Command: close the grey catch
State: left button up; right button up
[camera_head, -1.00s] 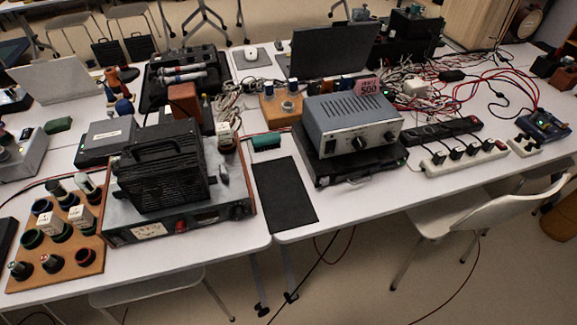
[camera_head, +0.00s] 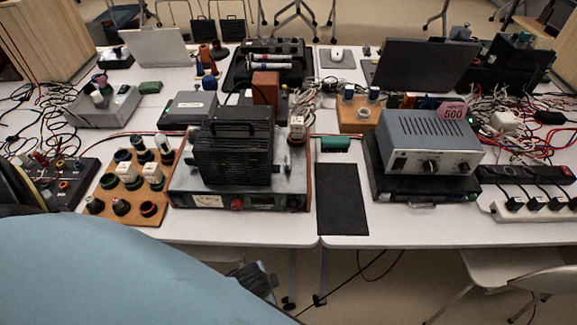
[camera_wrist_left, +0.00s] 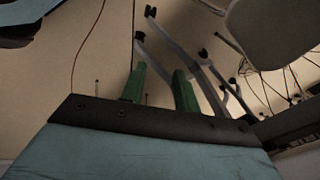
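I cannot surely make out a grey catch. A small silvery metal fitting (camera_head: 422,205) shows on the front edge of the flat black case (camera_head: 385,186), which lies under a grey power supply (camera_head: 425,140). Whether it is the catch is too small to tell. My left gripper (camera_wrist_left: 160,70) shows two green fingers in the left wrist view, apart with nothing between them. It points at the floor and chair legs, clear of the table things. In the head view my blue left arm covers the lower left. My right gripper is not in view.
White tables (camera_head: 340,165) carry much equipment. A black ribbed unit (camera_head: 235,150) sits on a metered instrument (camera_head: 240,198). A board of knobs (camera_head: 125,190) stands left of it. A dark mat (camera_head: 342,200) lies between the instruments. A white power strip (camera_head: 535,212) and chair (camera_head: 505,275) are at right.

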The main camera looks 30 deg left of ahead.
pick_arm(q)
jog(key=w+d+r+m+t, duration=0.15)
jog(key=w+r, duration=0.25)
jog(key=r, duration=0.9)
jog(key=m+t+y, duration=0.6)
jog(key=m+t, duration=0.1)
jog(key=m, duration=1.4)
send_near(287, 166)
jog(key=b+x, duration=0.2)
jog(key=x, duration=0.7)
jog(key=shift+w+a+f+b, duration=0.1)
jog(key=shift+w+a+b, duration=0.05)
jog(key=shift+w+b, duration=0.2)
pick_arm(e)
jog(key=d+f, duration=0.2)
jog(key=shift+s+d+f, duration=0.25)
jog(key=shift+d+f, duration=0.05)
pick_arm(q)
grip_shut()
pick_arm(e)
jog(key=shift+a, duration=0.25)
